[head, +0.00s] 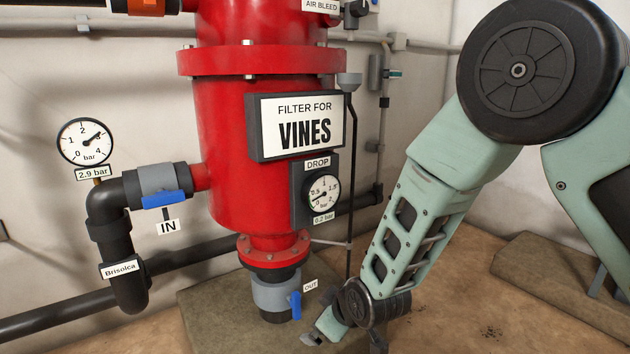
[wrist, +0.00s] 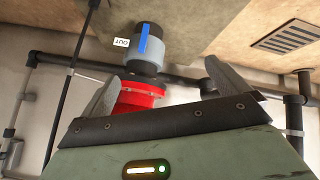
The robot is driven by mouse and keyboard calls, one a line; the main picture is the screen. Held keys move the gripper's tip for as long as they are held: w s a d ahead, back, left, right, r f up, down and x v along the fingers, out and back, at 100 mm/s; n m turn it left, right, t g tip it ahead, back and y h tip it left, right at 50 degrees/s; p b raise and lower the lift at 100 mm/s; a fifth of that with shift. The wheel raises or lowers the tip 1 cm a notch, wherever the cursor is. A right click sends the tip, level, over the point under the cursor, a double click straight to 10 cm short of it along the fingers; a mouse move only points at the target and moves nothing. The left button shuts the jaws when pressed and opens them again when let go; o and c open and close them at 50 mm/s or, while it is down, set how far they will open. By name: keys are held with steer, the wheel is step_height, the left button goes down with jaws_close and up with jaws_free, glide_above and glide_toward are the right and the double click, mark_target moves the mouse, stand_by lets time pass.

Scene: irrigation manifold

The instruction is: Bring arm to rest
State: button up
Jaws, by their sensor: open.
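My arm (head: 430,200) reaches down from the upper right in the head view, in front of the wall and to the right of the red filter. My gripper (head: 314,338) is low at the bottom centre, beside the outlet valve. In the wrist view my gripper (wrist: 160,72) shows two grey fingers spread apart with nothing between them. The outlet valve's blue handle (head: 295,305) lies along its vertical pipe; the handle also shows in the wrist view (wrist: 151,42), beyond the fingers and apart from them.
The red filter (head: 235,130) has a VINES sign (head: 303,128) and a drop gauge (head: 322,193). The inlet valve (head: 163,187) and a pressure gauge (head: 85,142) are at left. Black pipes run along the wall. A floor grate (wrist: 287,36) shows in the wrist view.

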steer(key=s+d+r+m+g+h+p, duration=0.15)
steer(key=s+d+r, duration=0.35)
steer(key=s, duration=0.5)
steer(key=s+d+r+m+g+h, duration=0.1)
steer(key=s+d+r+g, duration=0.2)
steer(key=s+r, duration=0.5)
steer(key=s+d+r+m+g+h+p, duration=0.1)
steer(key=s+d+r+g, duration=0.25)
steer(key=s, duration=0.75)
step_height(320, 180, up, 37)
steer(key=p, duration=3.7)
steer(key=shift+d+r+t, duration=0.15)
steer(key=shift+t, duration=0.25)
steer(key=shift+w, duration=0.1)
